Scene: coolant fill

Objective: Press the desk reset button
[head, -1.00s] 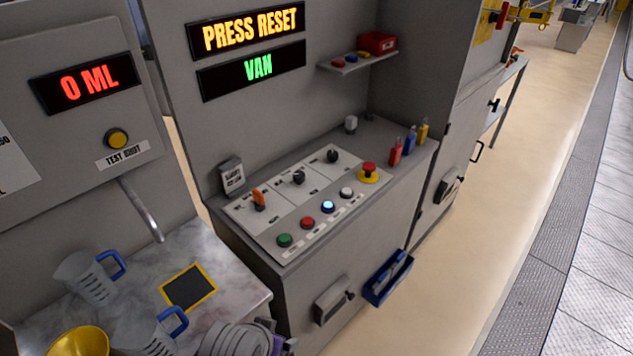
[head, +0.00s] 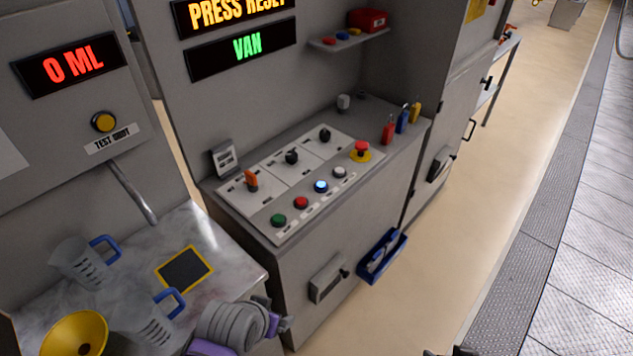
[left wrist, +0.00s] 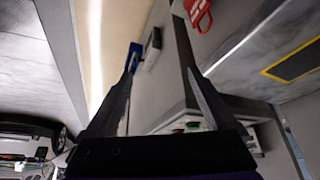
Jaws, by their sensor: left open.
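The sloped desk panel (head: 262,222) carries a row of buttons: green (head: 278,220), red (head: 301,203), a lit blue one (head: 321,186) and white (head: 340,172). Their labels are too small to read, so I cannot confirm which is reset. A red mushroom button on a yellow base (head: 361,151) sits at the panel's far right. My left gripper (head: 283,322) is low in front of the desk, apart from the buttons. In the left wrist view its jaws (left wrist: 158,60) are open and empty. Dark tips at the head view's bottom edge may be my right gripper.
A marble counter (head: 225,250) with jugs (head: 85,265), a yellow funnel (head: 75,335) and a yellow-framed dark pad (head: 185,269) lies left. A blue bin (head: 382,256) and a grey box (head: 327,280) stick out from the desk front. Floor at right is clear.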

